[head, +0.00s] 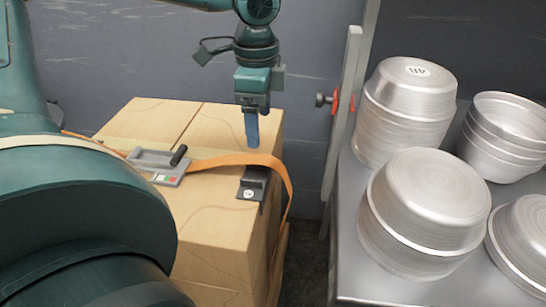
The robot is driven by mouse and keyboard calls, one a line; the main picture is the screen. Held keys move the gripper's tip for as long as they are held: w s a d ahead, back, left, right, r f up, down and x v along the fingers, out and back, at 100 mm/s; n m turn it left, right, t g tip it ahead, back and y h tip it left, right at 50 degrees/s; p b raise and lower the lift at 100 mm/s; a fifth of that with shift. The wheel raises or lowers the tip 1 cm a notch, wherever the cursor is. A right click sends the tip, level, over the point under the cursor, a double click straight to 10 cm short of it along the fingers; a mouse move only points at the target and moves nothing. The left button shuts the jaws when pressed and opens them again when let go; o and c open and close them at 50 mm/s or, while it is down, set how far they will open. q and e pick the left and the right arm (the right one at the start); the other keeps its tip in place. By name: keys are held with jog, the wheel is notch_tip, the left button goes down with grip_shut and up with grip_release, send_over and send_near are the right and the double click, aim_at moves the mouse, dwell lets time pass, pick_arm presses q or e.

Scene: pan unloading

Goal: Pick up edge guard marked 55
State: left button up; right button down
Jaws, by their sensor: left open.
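A dark edge guard (251,187) sits on the top right edge of the cardboard boxes (185,205), near the orange strap (222,162). It has a small round white label whose marking is too small to read. My left gripper (251,142) points down above and behind the guard, apart from it. It is open and nothing shows between its fingers. One blue finger shows best, seen nearly edge on. My right gripper is not in view.
A grey strap tensioner (158,166) with a black handle lies on the boxes. At right, stacks of metal pans (408,100) stand on a metal table (355,250) beside an upright post (342,115) with a red-marked knob. A narrow gap separates the boxes and table.

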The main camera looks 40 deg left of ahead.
pick_arm(q)
jog(key=b, duration=0.2)
send_near(258, 178)
jog(key=shift+d+f, duration=0.2)
jog(key=shift+d, duration=0.05)
jog(key=shift+f+b, duration=0.35)
jog(key=shift+f, duration=0.55)
jog(key=f+b, duration=0.1)
jog(key=f, duration=0.2)
jog(key=shift+s+a+f+b, duration=0.1)
jog(key=shift+a+f+b, duration=0.1)
jog(key=shift+f+b, duration=0.2)
jog(key=shift+f, duration=0.35)
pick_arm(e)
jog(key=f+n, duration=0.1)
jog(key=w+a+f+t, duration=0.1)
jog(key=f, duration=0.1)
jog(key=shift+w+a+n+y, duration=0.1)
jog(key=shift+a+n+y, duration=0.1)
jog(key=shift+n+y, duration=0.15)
pick_arm(q)
jog(key=shift+c, duration=0.6)
jog(key=c, duration=1)
